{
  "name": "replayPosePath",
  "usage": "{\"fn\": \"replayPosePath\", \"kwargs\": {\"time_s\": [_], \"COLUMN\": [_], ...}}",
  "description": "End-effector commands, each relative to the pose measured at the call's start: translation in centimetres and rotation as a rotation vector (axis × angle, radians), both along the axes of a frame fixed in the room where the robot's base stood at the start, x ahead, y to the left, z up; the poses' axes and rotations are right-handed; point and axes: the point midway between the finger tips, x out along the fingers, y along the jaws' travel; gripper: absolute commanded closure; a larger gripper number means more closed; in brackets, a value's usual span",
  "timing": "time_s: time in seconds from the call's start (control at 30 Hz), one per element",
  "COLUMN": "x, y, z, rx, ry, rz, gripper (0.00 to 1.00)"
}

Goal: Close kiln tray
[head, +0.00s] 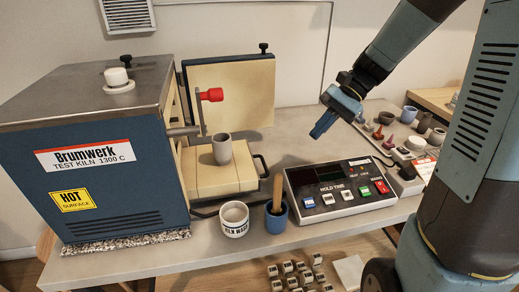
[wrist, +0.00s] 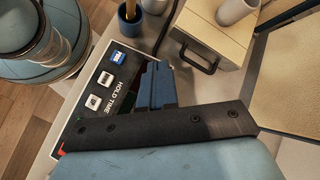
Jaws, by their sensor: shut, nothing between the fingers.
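The kiln tray (head: 207,181) is a cream slab pulled out of the front of the blue kiln (head: 110,170), with a dark handle at its right end. A grey cup (head: 222,148) stands upright on it. In the wrist view the tray (wrist: 215,32) is at the upper right, with its handle (wrist: 198,60) facing my gripper and part of the cup (wrist: 232,10) on top. My gripper (head: 318,134) is shut and empty, in the air right of the tray and above the control box. In the wrist view its blue fingers (wrist: 156,82) are apart from the handle.
The kiln door (head: 230,95) stands open behind the tray. A white kiln wash jar (head: 234,219) and a blue cup with a wooden handle (head: 276,215) stand in front of the tray. A control box (head: 340,190) lies to the right. Small pottery items stand at the far right.

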Motion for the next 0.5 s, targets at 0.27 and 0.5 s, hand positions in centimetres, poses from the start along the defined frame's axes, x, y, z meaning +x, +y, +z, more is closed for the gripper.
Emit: {"fn": "replayPosePath", "kwargs": {"time_s": [0.27,0.5], "x": [4.4,8.1], "y": [1.3,1.9], "z": [-3.4,-6.8], "rx": [0.163,0.305], "ry": [0.228,0.413], "rz": [-0.111,-0.211], "gripper": [1.0,1.0]}}
